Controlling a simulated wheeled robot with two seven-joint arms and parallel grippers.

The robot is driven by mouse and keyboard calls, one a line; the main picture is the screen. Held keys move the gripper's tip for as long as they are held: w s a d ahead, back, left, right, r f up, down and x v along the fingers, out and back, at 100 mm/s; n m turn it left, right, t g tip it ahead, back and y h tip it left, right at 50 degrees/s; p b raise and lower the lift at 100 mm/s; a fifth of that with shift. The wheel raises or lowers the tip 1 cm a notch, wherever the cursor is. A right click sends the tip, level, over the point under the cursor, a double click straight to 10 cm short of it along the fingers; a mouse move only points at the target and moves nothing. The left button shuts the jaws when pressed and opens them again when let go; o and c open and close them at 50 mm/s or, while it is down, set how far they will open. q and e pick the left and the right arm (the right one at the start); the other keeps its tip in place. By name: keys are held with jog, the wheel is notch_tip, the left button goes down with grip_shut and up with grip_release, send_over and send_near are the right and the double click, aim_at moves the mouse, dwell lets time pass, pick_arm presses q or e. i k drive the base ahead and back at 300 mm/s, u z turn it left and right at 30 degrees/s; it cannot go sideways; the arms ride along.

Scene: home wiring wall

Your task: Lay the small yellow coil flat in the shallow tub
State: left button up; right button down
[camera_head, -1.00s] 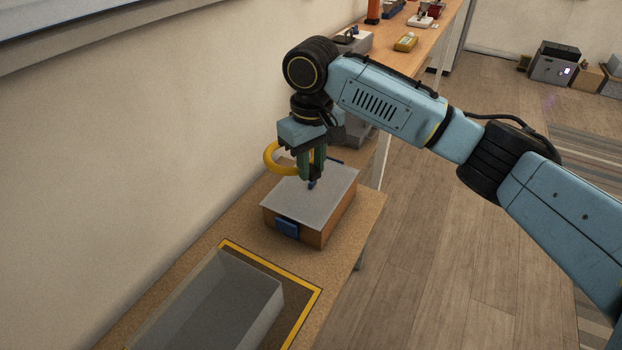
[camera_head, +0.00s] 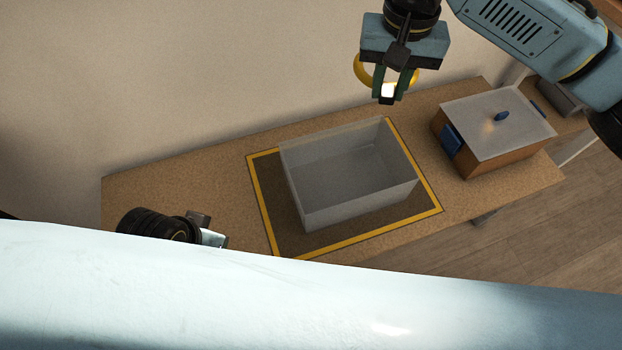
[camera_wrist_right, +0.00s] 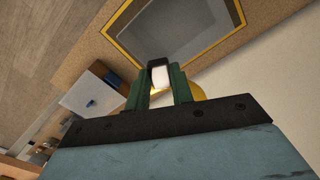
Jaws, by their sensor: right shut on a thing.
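My right gripper (camera_head: 392,92) is shut on the yellow coil (camera_head: 361,72), whose ring shows on both sides of the fingers. A bright white patch shows between the fingertips; I cannot tell what it is. The coil also shows beside the fingers in the right wrist view (camera_wrist_right: 198,92), mostly hidden. The shallow tub (camera_head: 303,192) is grey, translucent, open and empty. The gripper and coil are above its far right side, clear of it. The tub also shows in the right wrist view (camera_wrist_right: 185,30). What looks like my left wrist shows at lower left; its fingers are hidden.
The tub stands inside a yellow-bordered dark rectangle (camera_head: 262,185) on a narrow wooden bench (camera_head: 190,185) along the wall. A lidded brown box (camera_head: 490,125) with a blue latch and knob stands to the right. My pale arm link covers the bottom of the head view.

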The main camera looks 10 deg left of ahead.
aim_at(344, 185)
jog(key=u, duration=2.95)
jog(key=k, duration=1.15)
jog(key=z, duration=1)
jog(key=i, duration=0.5)
